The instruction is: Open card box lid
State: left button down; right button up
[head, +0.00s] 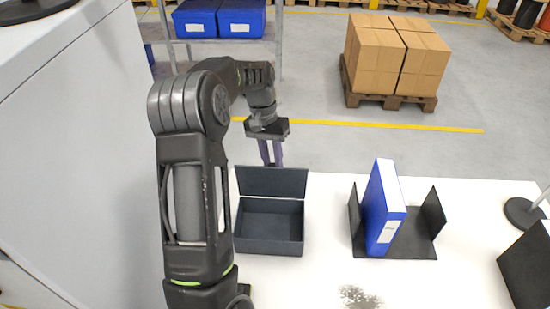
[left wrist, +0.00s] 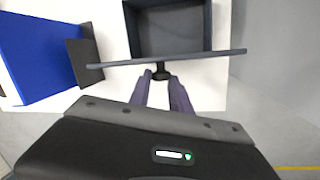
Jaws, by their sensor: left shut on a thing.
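The dark card box (head: 269,251) stands on the white table with its lid (head: 272,182) raised roughly upright at the back edge. The inside of the box is visible and looks empty. My left gripper (head: 271,160) reaches down behind the lid, and its fingertips are partly hidden by it in the head view. In the left wrist view, the fingers (left wrist: 162,84) are closed about a small black knob (left wrist: 161,70) on the outer side of the lid, which shows there nearly edge-on. The box's open interior (left wrist: 172,30) lies beyond it. My right gripper is not seen.
A blue binder (head: 384,208) leans in a black holder (head: 430,222) right of the box. A black round base (head: 522,212) and a dark panel (head: 527,270) are at the far right. The table between box and holder is clear. A grey wall surface (head: 75,150) stands at left.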

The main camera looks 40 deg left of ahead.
pick_arm(q)
jog(key=shift+s+a+f, duration=0.25)
jog(key=shift+s+f, duration=0.05)
jog(key=shift+s, duration=0.05)
jog(key=c, duration=1.5)
grip_release()
jog(key=o, duration=0.3)
jog(key=shift+a+r, duration=0.1)
jog(key=shift+o, duration=0.2)
jog(key=shift+w, duration=0.1)
jog(key=shift+r, duration=0.1)
jog(key=p+v, duration=0.1)
jog(key=v, duration=0.6)
jog(key=shift+r, duration=0.3)
